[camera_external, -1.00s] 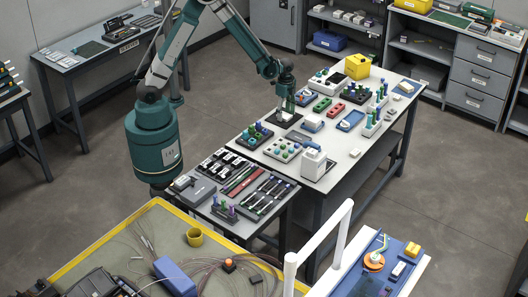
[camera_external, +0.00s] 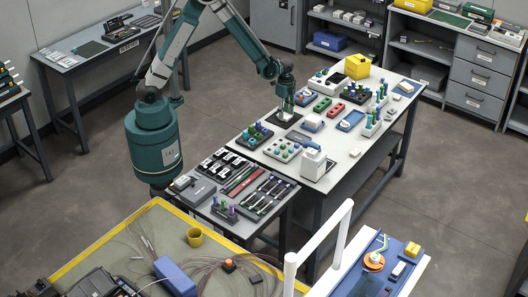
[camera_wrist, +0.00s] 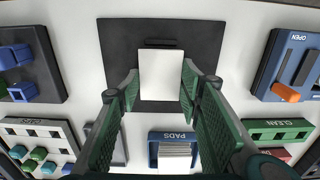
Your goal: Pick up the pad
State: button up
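A white rectangular pad (camera_wrist: 161,74) shows between my fingertips in the wrist view, seen against a black square mat (camera_wrist: 118,50). My gripper (camera_wrist: 160,78) points down over the mat, with its two green-faced fingers apart on either side of the pad. The fingertips appear right at the pad's left and right edges; I cannot tell whether they touch it. I also cannot tell whether the pad rests on the mat or is just above it. In the external view my gripper (camera_external: 286,108) is low over the black mat (camera_external: 274,115) on the white table.
A blue holder labelled PADS (camera_wrist: 153,150) stands close below the mat in the wrist view. A blue and orange device marked OPEN (camera_wrist: 268,72) is to the right, with a green CLEAN block (camera_wrist: 280,124) below it. Blue parts on a dark base (camera_wrist: 50,75) are left.

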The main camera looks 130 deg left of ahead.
aim_at(285, 115)
notch_tip(285, 115, up, 10)
jog(key=p, duration=0.1)
dwell(0.8)
